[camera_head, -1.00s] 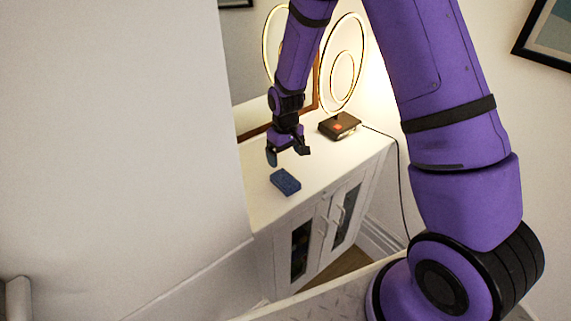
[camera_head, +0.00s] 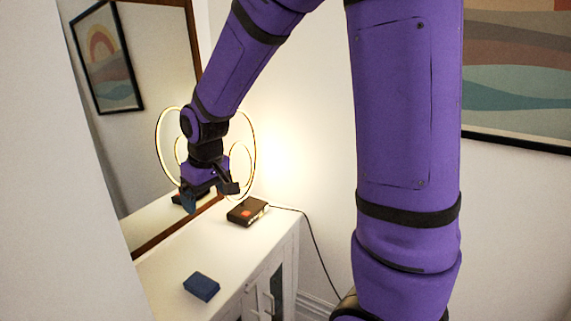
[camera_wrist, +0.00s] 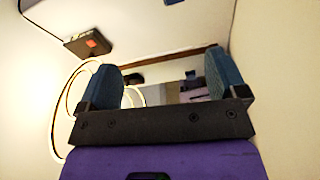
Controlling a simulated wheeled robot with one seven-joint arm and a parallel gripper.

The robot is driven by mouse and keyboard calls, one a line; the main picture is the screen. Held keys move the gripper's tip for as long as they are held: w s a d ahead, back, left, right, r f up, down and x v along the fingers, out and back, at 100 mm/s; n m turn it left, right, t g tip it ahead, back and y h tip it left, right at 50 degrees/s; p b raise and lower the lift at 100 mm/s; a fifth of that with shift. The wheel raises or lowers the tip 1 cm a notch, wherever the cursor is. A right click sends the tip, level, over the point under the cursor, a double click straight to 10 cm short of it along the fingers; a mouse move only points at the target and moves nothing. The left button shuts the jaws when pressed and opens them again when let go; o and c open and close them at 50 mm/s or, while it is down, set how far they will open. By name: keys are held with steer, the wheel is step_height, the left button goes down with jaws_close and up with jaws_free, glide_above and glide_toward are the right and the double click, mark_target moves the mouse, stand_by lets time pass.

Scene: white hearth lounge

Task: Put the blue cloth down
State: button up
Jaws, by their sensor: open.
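The blue cloth (camera_head: 201,286) is a small folded dark-blue block lying flat on the white cabinet top, near its front left part. My gripper (camera_head: 212,200) is above the cabinet, up and behind the cloth and clear of it. Its jaws are apart with nothing between them. In the wrist view my gripper (camera_wrist: 163,88) shows two blue-padded fingers spread wide, with empty space between. The cloth is not clearly visible in the wrist view.
The white cabinet (camera_head: 165,265) stands against the wall under a framed mirror (camera_head: 140,150). A dark box with an orange mark (camera_head: 247,211) and a glowing ring lamp (camera_head: 252,150) stand at its back right. A cable (camera_head: 318,245) hangs down beside it.

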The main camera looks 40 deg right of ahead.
steer(key=s+d+r+m+t, duration=0.1)
steer(key=s+r, duration=0.6)
steer(key=s, duration=0.4)
steer(key=s+d+r+m+t, duration=0.1)
steer(key=s+d+r+t, duration=0.1)
steer(key=s+r, duration=0.5)
steer(key=s, duration=0.4)
steer(key=shift+s+d, duration=0.2)
steer(key=shift+d, duration=0.1)
steer(key=shift+o, duration=0.4)
